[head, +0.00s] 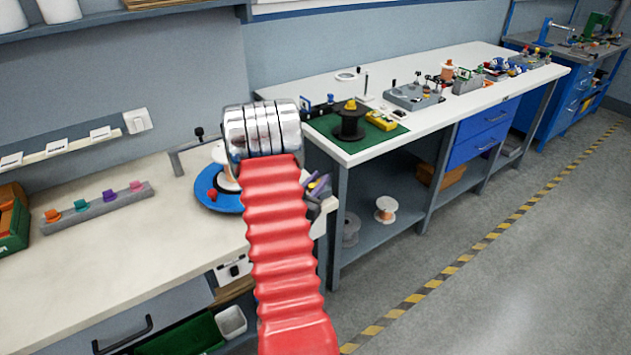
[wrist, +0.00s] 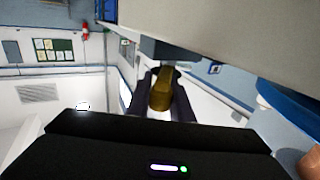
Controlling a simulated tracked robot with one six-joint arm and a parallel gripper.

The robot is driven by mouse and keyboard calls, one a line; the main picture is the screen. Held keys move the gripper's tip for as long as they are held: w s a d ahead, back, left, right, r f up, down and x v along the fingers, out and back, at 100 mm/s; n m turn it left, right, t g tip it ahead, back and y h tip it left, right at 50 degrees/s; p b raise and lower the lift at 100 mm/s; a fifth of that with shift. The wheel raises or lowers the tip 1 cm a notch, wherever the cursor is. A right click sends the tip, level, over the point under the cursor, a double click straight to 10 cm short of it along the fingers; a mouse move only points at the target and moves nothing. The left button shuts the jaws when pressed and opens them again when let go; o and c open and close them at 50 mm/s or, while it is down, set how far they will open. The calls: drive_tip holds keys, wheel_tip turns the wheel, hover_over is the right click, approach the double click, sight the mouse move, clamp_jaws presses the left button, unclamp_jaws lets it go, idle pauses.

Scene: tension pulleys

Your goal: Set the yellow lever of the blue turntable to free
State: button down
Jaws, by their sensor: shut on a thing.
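The blue turntable (head: 216,201) sits on the near bench in the head view, partly hidden behind my red arm. It carries a white spool and a small red knob. In the wrist view its blue edge (wrist: 288,104) shows at the right. My gripper (wrist: 162,96) is shut on the yellow lever (wrist: 161,88), which shows dark yellow between the two dark fingers, beside the bench edge. My arm hides the lever in the head view. I cannot read the lever's setting.
A grey rail with several coloured knobs (head: 98,208) lies left on the near bench. A metal post with a bar (head: 195,153) stands behind the turntable. The white bench at right holds a green mat (head: 354,139) with a black spool. Floor at right is clear.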

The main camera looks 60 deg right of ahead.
drive_tip(key=shift+r, duration=0.1)
drive_tip(key=c, duration=1.6)
unclamp_jaws()
drive_tip(key=a, duration=1.3)
drive_tip(key=shift+w+a, duration=0.3)
drive_tip(key=shift+a, duration=0.1)
